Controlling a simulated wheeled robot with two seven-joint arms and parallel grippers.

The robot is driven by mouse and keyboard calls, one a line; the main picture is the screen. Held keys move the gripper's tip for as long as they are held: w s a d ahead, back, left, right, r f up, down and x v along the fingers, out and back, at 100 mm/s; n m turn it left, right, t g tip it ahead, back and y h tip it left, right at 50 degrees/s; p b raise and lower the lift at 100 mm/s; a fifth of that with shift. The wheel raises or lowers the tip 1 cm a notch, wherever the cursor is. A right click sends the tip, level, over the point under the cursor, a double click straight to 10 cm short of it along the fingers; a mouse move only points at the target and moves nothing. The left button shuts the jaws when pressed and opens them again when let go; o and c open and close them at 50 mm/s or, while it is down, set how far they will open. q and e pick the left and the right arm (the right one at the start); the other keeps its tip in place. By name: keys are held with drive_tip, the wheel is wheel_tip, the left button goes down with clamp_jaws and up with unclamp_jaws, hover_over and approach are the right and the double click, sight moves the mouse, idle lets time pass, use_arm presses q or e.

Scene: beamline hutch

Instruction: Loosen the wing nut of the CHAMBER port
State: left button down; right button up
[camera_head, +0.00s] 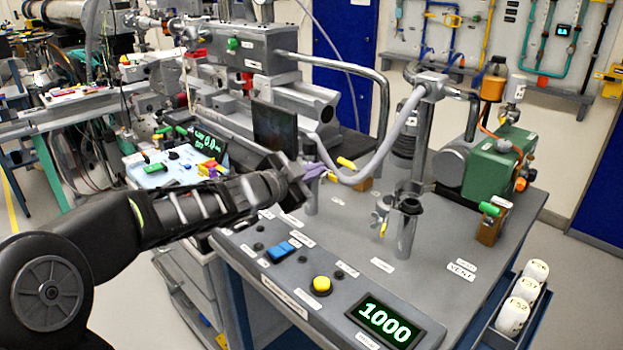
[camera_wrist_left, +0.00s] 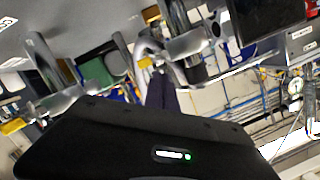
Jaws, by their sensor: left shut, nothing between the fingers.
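My left gripper (camera_head: 318,172) reaches in from the left over the grey bench, its purple fingers shut and empty. In the left wrist view the shut fingers (camera_wrist_left: 162,92) point at metal pipe fittings. A yellow wing nut (camera_head: 346,163) shows just right of the fingertips, by the lower end of the grey hose; I cannot tell whether they touch. A second yellow wing nut (camera_head: 383,229) is on the clamp beside an upright metal port (camera_head: 405,225). Port labels near the gripper are too small to read, so I cannot tell which is CHAMBER.
The grey hose (camera_head: 400,125) arches over the bench (camera_head: 430,290). A green pump (camera_head: 492,172) stands at the right. The front panel has a yellow button (camera_head: 321,284) and a display (camera_head: 385,320) reading 1000. White containers (camera_head: 525,290) sit in a side rack. The bench's front middle is fairly clear.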

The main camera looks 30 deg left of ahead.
use_arm(q)
drive_tip(key=shift+w+a+f, duration=0.1)
drive_tip(key=shift+a+f, duration=0.35)
drive_tip(key=shift+f, duration=0.15)
drive_tip(key=n+p, duration=0.1)
drive_tip(key=p, duration=0.3)
drive_tip(key=a+n+h+p, duration=0.1)
drive_tip(key=n+p, duration=0.1)
drive_tip(key=p, duration=0.3)
drive_tip(key=n+g+p, duration=0.1)
drive_tip(key=p, duration=0.3)
drive_tip(key=shift+w+a+n+h+p, duration=0.2)
drive_tip(key=shift+w+n+h+p, duration=0.1)
drive_tip(key=shift+n, duration=0.1)
drive_tip(key=shift+f, duration=0.1)
idle(0.6)
